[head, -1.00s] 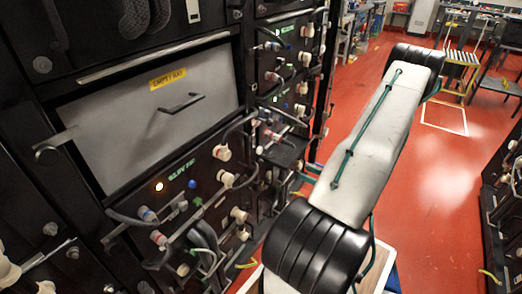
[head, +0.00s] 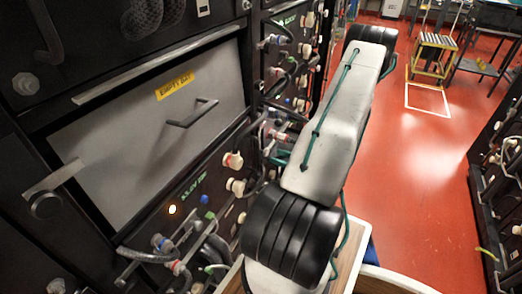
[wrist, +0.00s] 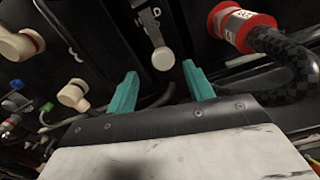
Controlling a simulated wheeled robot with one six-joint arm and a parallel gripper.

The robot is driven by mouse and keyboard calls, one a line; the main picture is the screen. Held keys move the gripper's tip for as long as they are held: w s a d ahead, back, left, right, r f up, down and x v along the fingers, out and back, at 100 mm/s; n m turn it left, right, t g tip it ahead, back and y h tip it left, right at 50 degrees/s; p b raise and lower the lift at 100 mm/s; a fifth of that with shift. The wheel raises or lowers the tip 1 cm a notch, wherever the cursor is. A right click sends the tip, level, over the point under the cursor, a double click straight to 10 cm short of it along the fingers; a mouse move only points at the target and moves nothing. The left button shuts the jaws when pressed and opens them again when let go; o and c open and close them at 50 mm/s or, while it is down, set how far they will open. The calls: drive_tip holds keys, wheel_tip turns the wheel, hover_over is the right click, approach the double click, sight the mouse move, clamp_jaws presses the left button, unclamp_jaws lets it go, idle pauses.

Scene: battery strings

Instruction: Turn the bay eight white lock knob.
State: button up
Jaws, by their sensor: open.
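My gripper (wrist: 161,88) shows in the wrist view with two teal fingers spread apart and nothing between them. A white round knob (wrist: 162,59) on a grey lever sits on the dark panel beyond the fingertips, in line with the gap. It looks apart from both fingers. No bay number is readable beside it, so I cannot tell whether it is bay eight's. In the head view my own arm runs down the middle and the gripper is hidden.
A red connector (wrist: 242,26) with a thick braided cable is close on the right. Cream connectors (wrist: 73,95) stick out at left. In the head view, a grey panel (head: 150,140) has a yellow label and handle. Red floor (head: 420,150) lies open at right.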

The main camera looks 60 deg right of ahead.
sight(268, 152)
drive_tip(key=shift+w, duration=3.15)
drive_tip(key=c, duration=1)
